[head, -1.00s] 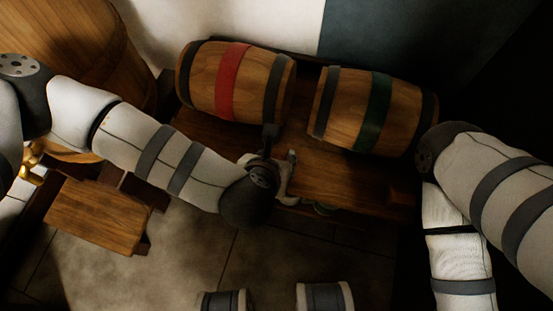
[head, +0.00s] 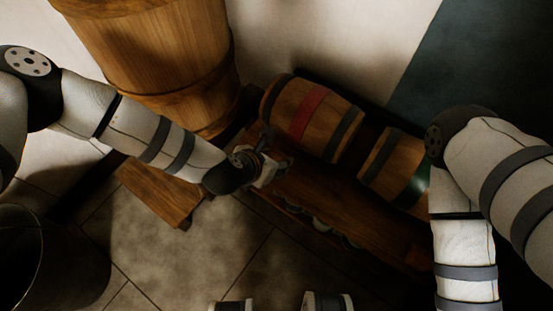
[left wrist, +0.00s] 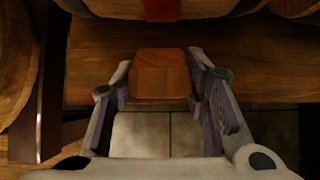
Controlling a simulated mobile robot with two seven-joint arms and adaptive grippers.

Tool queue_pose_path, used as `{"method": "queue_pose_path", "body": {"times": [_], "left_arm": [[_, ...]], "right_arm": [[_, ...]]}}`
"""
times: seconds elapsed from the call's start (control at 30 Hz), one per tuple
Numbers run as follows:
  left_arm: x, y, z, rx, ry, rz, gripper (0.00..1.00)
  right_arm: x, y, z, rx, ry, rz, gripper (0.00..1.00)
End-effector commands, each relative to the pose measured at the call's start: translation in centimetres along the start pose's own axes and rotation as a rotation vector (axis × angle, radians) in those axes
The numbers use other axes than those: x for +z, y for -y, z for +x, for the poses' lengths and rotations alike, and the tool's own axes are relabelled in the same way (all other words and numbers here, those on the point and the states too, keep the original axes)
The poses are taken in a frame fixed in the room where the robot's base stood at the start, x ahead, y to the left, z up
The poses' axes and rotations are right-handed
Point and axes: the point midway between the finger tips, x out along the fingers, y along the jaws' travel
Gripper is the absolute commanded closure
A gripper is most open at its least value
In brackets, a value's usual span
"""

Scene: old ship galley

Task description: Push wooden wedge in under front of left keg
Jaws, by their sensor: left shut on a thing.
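The left keg (head: 340,118), a wooden barrel with a red band and dark hoops, lies on its side on a wooden bench (head: 330,205). My left gripper (head: 278,172) is in front of it, at the bench's front edge. In the left wrist view my left gripper (left wrist: 160,82) is shut on the wooden wedge (left wrist: 160,72), a reddish-brown block between the two fingers. A strip of bare bench (left wrist: 95,65) shows between the wedge and the keg's underside (left wrist: 108,8), so they look apart. The red band is straight ahead. The wedge is hard to make out in the head view.
A second keg (head: 385,165) with a green band lies right of the left keg, partly behind my right arm. A large upright barrel (head: 150,60) stands at left, a small wooden stool (head: 160,192) below it. A dark bucket (head: 60,260) is at lower left. Tiled floor (head: 240,240) is clear.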

Motion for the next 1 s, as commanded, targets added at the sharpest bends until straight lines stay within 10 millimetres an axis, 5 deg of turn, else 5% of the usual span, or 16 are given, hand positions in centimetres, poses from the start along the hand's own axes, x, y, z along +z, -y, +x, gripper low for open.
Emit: {"method": "queue_pose_path", "body": {"times": [0.6, 1.0], "left_arm": [[-4.2, 0.1, 5.1, 0.000, -0.002, -0.002, 0.74], [-4.1, 0.0, 5.1, 0.002, 0.000, -0.002, 0.74]], "right_arm": [[-1.3, 0.1, 4.4, 0.001, 0.059, -0.003, 0.60], [-1.3, 0.2, 4.4, 0.001, 0.060, -0.003, 0.60]]}}
